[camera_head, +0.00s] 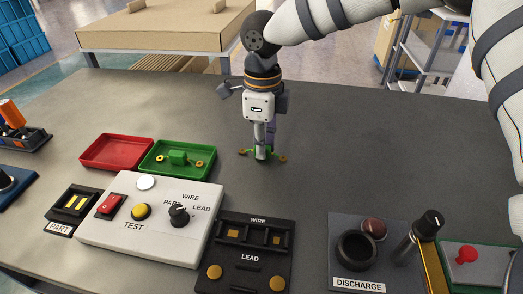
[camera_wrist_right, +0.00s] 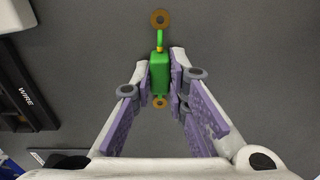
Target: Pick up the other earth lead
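A green earth lead (camera_head: 262,154) with a copper ring at each end is at the grey table's middle. In the right wrist view its green body (camera_wrist_right: 159,75) lies between the fingertips, with no clear gap at either side. My right gripper (camera_head: 264,150) points straight down and looks shut on this lead, at or close to the table top; I cannot tell whether it is lifted. A second earth lead (camera_head: 178,157) with copper rings lies in the green tray (camera_head: 160,172). My left gripper is not in view.
An empty red tray (camera_head: 116,151) stands left of the green one. In front are a white test box (camera_head: 150,235), a black WIRE/LEAD block (camera_head: 255,247) and a grey DISCHARGE panel (camera_head: 343,222). The table right of my gripper is clear.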

